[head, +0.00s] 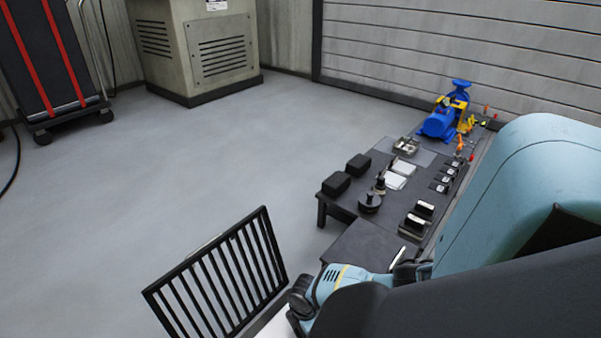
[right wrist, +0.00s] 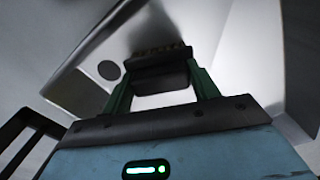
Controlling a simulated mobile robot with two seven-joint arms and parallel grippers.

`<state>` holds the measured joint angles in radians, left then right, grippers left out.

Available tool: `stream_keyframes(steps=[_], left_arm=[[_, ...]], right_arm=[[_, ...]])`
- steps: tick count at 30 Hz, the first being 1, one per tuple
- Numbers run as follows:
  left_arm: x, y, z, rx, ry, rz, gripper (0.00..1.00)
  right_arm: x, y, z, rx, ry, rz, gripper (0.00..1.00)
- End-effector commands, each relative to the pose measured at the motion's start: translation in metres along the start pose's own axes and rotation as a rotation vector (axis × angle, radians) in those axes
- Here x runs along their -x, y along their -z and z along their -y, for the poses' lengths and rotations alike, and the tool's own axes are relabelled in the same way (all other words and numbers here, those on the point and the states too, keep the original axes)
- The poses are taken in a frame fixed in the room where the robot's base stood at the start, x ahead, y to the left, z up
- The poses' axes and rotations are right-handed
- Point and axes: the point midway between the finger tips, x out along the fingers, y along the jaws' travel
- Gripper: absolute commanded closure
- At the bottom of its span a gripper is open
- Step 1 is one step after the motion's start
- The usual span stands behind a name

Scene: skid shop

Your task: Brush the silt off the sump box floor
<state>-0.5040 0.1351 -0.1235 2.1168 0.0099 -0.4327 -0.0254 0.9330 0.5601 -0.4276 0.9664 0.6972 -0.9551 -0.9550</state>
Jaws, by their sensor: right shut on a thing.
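In the right wrist view my right gripper (right wrist: 161,72) is shut on a dark block-shaped brush (right wrist: 160,78), with a short tan bristle edge showing at its far side. The brush is inside or over a pale grey metal box, the sump box (right wrist: 75,92), which has a dark round hole left of the brush. I cannot tell whether the bristles touch the floor, and no silt can be made out. In the head view my right arm hides the gripper and brush, and only a white edge (head: 270,325) shows beside the wrist. My left gripper is not in view.
A black slatted grate (head: 218,278) stands tilted left of my right wrist. A dark workbench (head: 365,248) holds black blocks, small parts and a blue pump (head: 440,122). A cabinet (head: 205,50) and a red-strapped cart (head: 45,60) stand behind. The grey floor at left is clear.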

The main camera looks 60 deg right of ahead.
Motion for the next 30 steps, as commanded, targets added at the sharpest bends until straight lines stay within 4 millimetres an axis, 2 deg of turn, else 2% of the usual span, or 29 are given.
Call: stream_keyframes(steps=[3,9,15,24,30], left_arm=[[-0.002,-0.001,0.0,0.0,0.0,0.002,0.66],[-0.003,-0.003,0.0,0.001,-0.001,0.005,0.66],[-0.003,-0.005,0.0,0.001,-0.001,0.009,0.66],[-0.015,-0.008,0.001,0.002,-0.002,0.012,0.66],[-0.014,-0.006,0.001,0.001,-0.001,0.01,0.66]], right_arm=[[0.0,-0.01,-0.004,-0.003,0.001,0.002,0.58],[0.001,-0.017,-0.008,-0.001,-0.001,-0.001,0.58],[0.001,-0.016,-0.01,-0.001,-0.002,-0.003,0.58],[-0.002,-0.009,-0.024,-0.001,-0.002,-0.003,0.58],[-0.002,-0.008,-0.024,-0.001,-0.002,-0.004,0.58]])
